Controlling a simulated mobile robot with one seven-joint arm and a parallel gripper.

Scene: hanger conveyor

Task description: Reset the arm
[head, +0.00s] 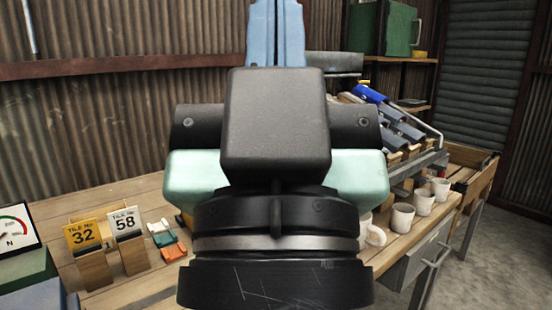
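My arm's end fills the middle of the head view, seen from behind. My gripper (277,125) shows as a black block with mint-green sides above a black wrist with a silver ring. It points away from the camera. A light blue upright piece (276,35) rises beyond the black block; I cannot tell whether it is part of my gripper or a thing behind or in it. The fingertips cannot be made out, so I cannot tell if they are open or shut.
A wooden bench (110,205) holds tile signs 32 (86,235) and 58 (125,222), small colored pieces (165,239) and a gauge (14,230) at left. White mugs (402,217) and a rack (395,125) stand at right. Open concrete floor (500,265) lies far right.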

